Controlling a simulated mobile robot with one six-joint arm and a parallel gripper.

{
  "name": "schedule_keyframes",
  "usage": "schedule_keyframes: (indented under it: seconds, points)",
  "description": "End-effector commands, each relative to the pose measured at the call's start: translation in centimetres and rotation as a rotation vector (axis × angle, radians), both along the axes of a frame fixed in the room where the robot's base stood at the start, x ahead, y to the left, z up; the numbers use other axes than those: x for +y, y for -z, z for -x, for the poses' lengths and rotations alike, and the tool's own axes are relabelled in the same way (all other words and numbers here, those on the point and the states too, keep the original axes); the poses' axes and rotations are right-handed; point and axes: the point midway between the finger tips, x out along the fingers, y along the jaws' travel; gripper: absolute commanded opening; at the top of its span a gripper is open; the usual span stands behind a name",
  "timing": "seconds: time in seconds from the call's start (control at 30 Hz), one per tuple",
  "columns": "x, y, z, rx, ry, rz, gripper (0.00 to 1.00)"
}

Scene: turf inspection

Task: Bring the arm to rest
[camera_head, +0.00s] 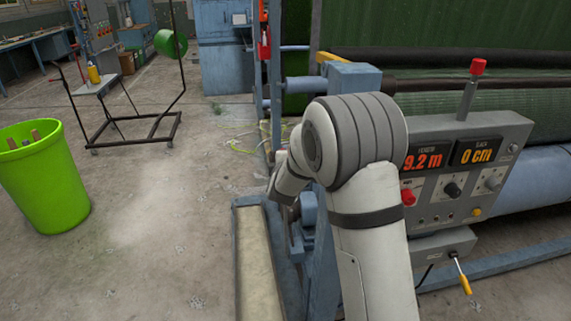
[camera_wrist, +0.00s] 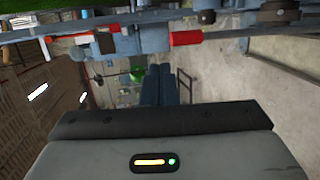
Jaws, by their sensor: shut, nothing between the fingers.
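My arm rises from the bottom of the head view, bends at a large white and grey joint and reaches away to the left, beside the blue machine frame. My gripper is hidden behind the arm in the head view. In the wrist view my gripper (camera_wrist: 165,85) shows as two dark fingers side by side, closed together with nothing between them. The wrist view is turned sideways, with blue machine parts and a red cylinder (camera_wrist: 186,38) along its top, close to the fingers. I cannot tell whether anything touches the arm.
The control panel (camera_head: 445,215), showing 9.2 m and 0 cm, stands close right of my arm. A green bin (camera_head: 45,180) and a wheeled cart (camera_head: 130,130) stand left. The floor between bin and machine is clear.

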Motion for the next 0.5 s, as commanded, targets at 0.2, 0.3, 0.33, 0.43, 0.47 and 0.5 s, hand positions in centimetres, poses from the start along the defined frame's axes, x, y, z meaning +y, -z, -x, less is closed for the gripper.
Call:
schedule_keyframes:
  seconds: [0.2, 0.3, 0.33, 0.43, 0.47, 0.5]
  points:
    - [0.08, -0.18, 0.5, 0.0, 0.0, 0.0, 0.0]
    - [0.09, -0.18, 0.47, 0.0, 0.0, -0.001, 0.0]
    - [0.1, -0.18, 0.47, 0.0, 0.0, -0.001, 0.0]
    - [0.09, -0.25, 0.52, 0.0, -0.001, -0.005, 0.0]
    - [0.07, -0.36, 0.62, 0.004, -0.001, -0.013, 0.0]
    - [0.01, -0.6, 0.86, 0.01, -0.002, -0.033, 0.0]
